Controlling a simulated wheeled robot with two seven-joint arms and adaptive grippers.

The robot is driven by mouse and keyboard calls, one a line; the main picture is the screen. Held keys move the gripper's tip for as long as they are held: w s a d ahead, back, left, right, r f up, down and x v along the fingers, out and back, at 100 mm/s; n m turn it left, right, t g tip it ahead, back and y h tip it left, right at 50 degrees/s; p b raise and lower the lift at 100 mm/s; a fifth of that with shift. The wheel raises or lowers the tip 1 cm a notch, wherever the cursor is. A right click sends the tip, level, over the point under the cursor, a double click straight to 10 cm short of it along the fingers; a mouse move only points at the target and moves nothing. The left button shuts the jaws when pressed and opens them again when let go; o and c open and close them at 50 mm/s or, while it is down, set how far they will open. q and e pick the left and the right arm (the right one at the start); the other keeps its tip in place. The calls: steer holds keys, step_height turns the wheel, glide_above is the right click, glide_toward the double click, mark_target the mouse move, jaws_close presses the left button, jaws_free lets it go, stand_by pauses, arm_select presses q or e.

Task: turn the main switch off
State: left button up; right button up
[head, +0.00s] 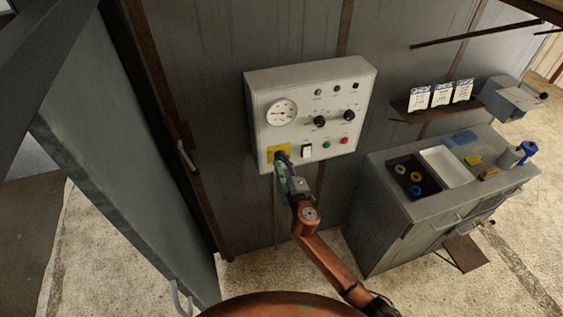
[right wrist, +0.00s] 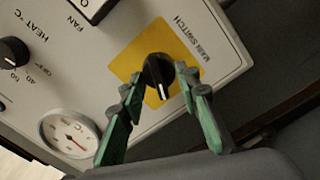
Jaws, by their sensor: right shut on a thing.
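The main switch is a black rotary knob (right wrist: 156,68) with a white line, on a yellow plate (right wrist: 126,66) labelled "MAIN SWITCH" in the right wrist view. The white line points down in that picture. In the head view the yellow plate (head: 271,150) is at the lower left corner of the white control panel (head: 262,96). My right gripper (right wrist: 160,85) has its green fingers on either side of the knob, shut on it. In the head view my right gripper (head: 284,160) hides most of the knob. My left gripper is not in view.
The panel also carries a dial gauge (head: 281,112), a fan rocker switch (head: 306,151), black knobs, and green (head: 326,144) and red buttons. A grey cabinet (head: 385,225) with trays stands at right. An open grey door (head: 120,200) is at left.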

steer(key=n, duration=0.5)
steer(key=shift+f, duration=0.1)
stand_by(0.5)
steer(key=o, duration=1.1)
steer(key=shift+o, duration=0.2)
steer(key=shift+s, duration=0.1)
steer(key=v, duration=1.1)
steer(key=shift+s, duration=0.35)
steer(key=shift+d, duration=0.15)
